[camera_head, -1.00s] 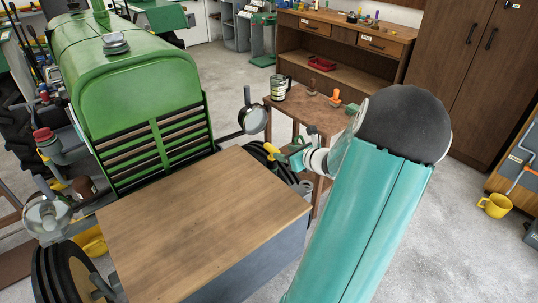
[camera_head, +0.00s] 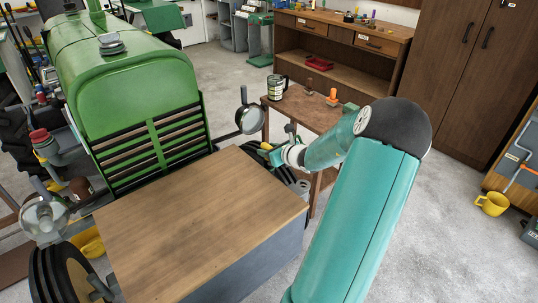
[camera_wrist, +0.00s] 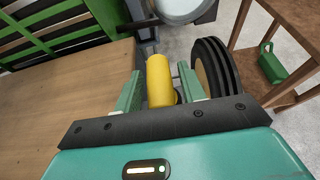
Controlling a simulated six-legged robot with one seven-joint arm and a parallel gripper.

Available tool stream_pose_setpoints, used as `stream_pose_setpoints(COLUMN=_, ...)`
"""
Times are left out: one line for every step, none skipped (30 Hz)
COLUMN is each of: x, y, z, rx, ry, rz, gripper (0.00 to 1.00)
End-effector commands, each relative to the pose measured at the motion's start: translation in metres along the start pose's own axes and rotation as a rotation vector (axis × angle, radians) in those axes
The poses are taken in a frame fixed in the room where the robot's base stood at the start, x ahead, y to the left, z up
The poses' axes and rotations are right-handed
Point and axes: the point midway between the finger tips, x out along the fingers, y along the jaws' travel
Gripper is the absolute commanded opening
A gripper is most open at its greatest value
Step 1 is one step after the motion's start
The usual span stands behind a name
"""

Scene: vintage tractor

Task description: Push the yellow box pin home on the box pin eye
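The yellow box pin (camera_wrist: 159,80) shows as a yellow cylinder between the two green fingers of my gripper (camera_wrist: 162,82) in the wrist view. Narrow gaps seem to show at its sides, so the fingers look open around it. In the head view, only a small yellow bit of the pin (camera_head: 265,146) shows at my gripper (camera_head: 272,156), beside the tractor's front. I cannot make out the box pin eye, or how deep the pin sits.
A wooden-topped box (camera_head: 200,225) stands in front of the green tractor (camera_head: 125,85). A round lamp (camera_head: 249,119) is close behind my gripper. A black wheel (camera_wrist: 215,70) is just right of the fingers. A small wooden table (camera_head: 305,108) with a tin and tools stands behind my arm.

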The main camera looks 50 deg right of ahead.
Motion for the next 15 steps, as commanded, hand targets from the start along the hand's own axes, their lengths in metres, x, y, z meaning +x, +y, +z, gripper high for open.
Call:
stream_pose_setpoints(x=-0.0001, y=0.0000, z=0.0000, rx=0.000, ry=0.000, rz=0.000, gripper=0.29)
stream_pose_setpoints(x=-0.0001, y=0.0000, z=0.0000, rx=0.000, ry=0.000, rz=0.000, gripper=0.24)
stream_pose_setpoints(x=-0.0002, y=0.0000, z=-0.0001, rx=0.000, ry=0.000, rz=0.000, gripper=0.16)
stream_pose_setpoints(x=-0.0002, y=0.0000, z=-0.0001, rx=0.000, ry=0.000, rz=0.000, gripper=0.10)
stream_pose_setpoints(x=-0.0002, y=-0.0001, z=-0.0001, rx=0.000, ry=0.000, rz=0.000, gripper=0.04)
stream_pose_setpoints(x=-0.0003, y=-0.0001, z=-0.0001, rx=0.000, ry=0.000, rz=0.000, gripper=0.00)
stream_pose_setpoints(x=-0.0003, y=-0.0001, z=0.0004, rx=-0.001, ry=-0.001, rz=0.000, gripper=0.00)
stream_pose_setpoints(x=-0.0003, y=-0.0002, z=0.0004, rx=-0.001, ry=-0.001, rz=0.000, gripper=0.00)
stream_pose_setpoints(x=-0.0003, y=-0.0002, z=0.0004, rx=-0.001, ry=-0.001, rz=0.000, gripper=0.00)
stream_pose_setpoints(x=-0.0004, y=-0.0002, z=0.0003, rx=-0.001, ry=-0.001, rz=0.000, gripper=0.00)
stream_pose_setpoints(x=-0.0004, y=-0.0002, z=0.0003, rx=-0.001, ry=-0.001, rz=0.000, gripper=0.00)
stream_pose_setpoints(x=-0.0005, y=-0.0002, z=0.0006, rx=-0.001, ry=-0.001, rz=0.000, gripper=0.00)
stream_pose_setpoints(x=-0.0006, y=-0.0002, z=0.0011, rx=-0.001, ry=-0.001, rz=0.000, gripper=0.00)
stream_pose_setpoints(x=-0.0011, y=-0.0003, z=0.0022, rx=-0.002, ry=-0.001, rz=0.000, gripper=0.00)
stream_pose_setpoints(x=-0.0019, y=-0.0004, z=0.0045, rx=-0.003, ry=-0.001, rz=-0.001, gripper=0.00)
